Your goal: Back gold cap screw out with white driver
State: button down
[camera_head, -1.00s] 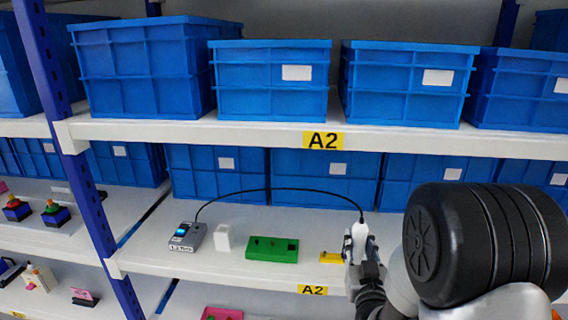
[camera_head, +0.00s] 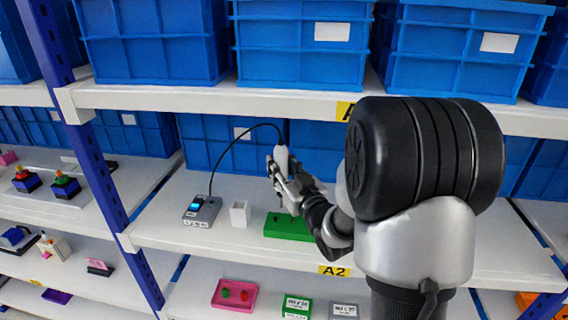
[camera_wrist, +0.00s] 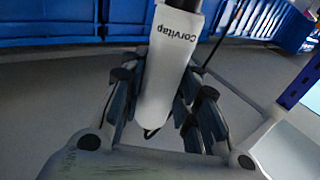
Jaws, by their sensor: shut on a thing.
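In the wrist view the driver (camera_wrist: 168,75) lies between the fingers (camera_wrist: 160,110) and reads "Corvitap". A black cable runs from the driver's top to the grey control box (camera_head: 202,211) with a lit blue display. I cannot make out the gold cap screw; my gripper and arm cover part of the green block. The driver's tip is hidden, so I cannot tell whether it touches anything.
A small white open holder (camera_head: 240,214) stands between the control box and the green block. The shelf board (camera_head: 160,231) is clear at the left front. Blue crates (camera_head: 300,45) fill the shelf above. A pink tray (camera_head: 234,296) lies on the shelf below.

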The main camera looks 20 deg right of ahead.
jog(key=d+f+b, duration=0.1)
jog(key=s+d+f+b, duration=0.1)
jog(key=d+f, duration=0.1)
jog(key=shift+f+b, duration=0.3)
jog(key=shift+b, duration=0.05)
jog(key=shift+s, duration=0.1)
jog(key=c, duration=1.8)
grip_release()
grip_shut()
jog(key=shift+b, duration=0.3)
